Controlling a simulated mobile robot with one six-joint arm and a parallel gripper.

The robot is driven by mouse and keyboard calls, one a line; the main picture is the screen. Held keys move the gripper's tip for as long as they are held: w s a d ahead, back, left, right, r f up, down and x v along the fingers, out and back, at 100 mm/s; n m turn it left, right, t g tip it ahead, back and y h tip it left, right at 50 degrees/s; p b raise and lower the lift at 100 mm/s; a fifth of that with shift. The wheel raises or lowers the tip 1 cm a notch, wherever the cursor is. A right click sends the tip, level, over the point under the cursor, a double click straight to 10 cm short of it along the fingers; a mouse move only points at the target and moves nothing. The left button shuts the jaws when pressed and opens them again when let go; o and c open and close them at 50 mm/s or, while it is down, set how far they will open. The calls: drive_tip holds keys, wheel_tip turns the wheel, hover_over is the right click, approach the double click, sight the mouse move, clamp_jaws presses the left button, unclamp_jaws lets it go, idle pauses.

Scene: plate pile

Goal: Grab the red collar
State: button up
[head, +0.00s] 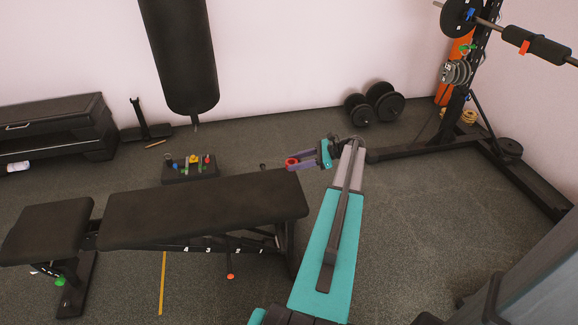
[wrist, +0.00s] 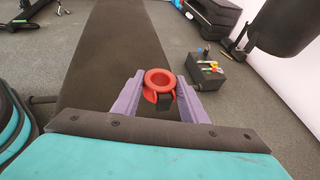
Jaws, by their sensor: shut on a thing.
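The red collar (wrist: 159,82) is a ring with a dark part below it, and it sits between the purple fingers of my gripper (wrist: 160,98) in the wrist view. My gripper is shut on it. In the head view the red collar (head: 292,162) shows at the tip of my gripper (head: 294,164), close to the right end of the black bench (head: 200,208). I cannot tell from the views how high it is above the bench.
A dark box (head: 190,172) with several small coloured items stands on the floor behind the bench. A punching bag (head: 180,55) hangs behind it. Dumbbells (head: 375,103) lie by the wall, and a rack (head: 440,148) stands at the right. Floor right of the bench is clear.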

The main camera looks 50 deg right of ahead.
drive_tip(key=shift+s+d, duration=0.15)
drive_tip(key=shift+d, duration=0.3)
idle(0.4)
